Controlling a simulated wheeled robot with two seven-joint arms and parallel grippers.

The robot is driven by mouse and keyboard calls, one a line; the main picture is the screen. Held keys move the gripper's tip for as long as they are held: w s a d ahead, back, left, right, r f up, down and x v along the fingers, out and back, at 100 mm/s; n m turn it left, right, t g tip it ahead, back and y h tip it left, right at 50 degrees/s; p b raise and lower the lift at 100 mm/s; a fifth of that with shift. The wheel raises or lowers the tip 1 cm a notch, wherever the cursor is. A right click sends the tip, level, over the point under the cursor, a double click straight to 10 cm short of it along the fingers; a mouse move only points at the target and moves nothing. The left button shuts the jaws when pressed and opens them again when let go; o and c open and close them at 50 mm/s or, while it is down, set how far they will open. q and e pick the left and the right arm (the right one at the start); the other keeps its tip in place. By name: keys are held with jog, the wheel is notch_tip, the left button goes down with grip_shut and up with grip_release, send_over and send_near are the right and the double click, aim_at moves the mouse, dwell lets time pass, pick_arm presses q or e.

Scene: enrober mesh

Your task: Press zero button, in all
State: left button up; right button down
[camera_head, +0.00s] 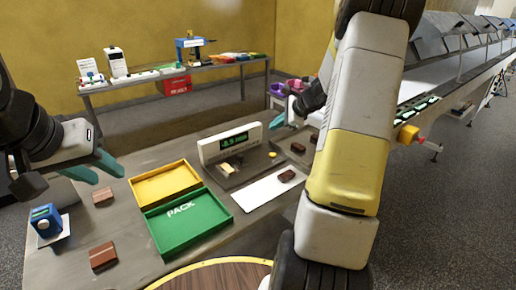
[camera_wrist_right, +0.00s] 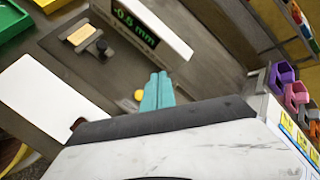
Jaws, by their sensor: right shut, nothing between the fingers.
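The gauge (camera_head: 230,143) stands on the table with a lit green display that reads about -0.6 mm in the right wrist view (camera_wrist_right: 135,22). A small round yellow button (camera_head: 272,155) is on its base, and it also shows in the right wrist view (camera_wrist_right: 139,94). My right gripper (camera_wrist_right: 160,78) is shut and empty, its teal fingertips just beside the button in that view. I cannot tell whether they touch it. My left gripper (camera_head: 109,176) is open and empty above the table's left part.
A cream piece (camera_wrist_right: 80,35) lies on the gauge base. A white mat (camera_head: 262,198) with a brown piece lies in front. A yellow tray (camera_head: 150,190), a green PACK tray (camera_head: 190,232), a blue device (camera_head: 45,220) and brown blocks (camera_head: 103,256) stand further left.

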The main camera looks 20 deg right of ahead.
aim_at(275, 155)
jog(key=shift+f, duration=0.1)
jog(key=shift+f, duration=4.3)
jog(key=shift+f, duration=0.4)
jog(key=shift+f, duration=0.45)
jog(key=shift+r, duration=0.9)
jog(key=shift+r, duration=0.1)
